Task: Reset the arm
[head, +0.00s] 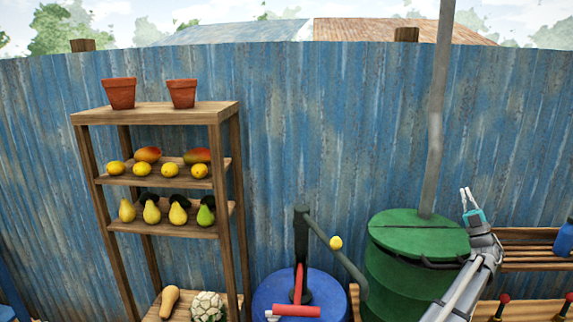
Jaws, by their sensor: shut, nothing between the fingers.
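My gripper (468,200) is at the end of my grey arm at the right of the head view. It points up, and its two pale fingers are close together with nothing between them. Behind it stands a green barrel (405,262) with a lid, and the arm covers part of the barrel's right side. The gripper appears apart from everything around it, in front of the blue corrugated wall.
A wooden shelf (168,114) at left holds two pots, fruit and vegetables. A blue drum (262,300) with a dark hand pump (302,240) stands mid-view. A grey pole (435,110) rises behind the green barrel. A slatted wooden rack (540,236) is at far right.

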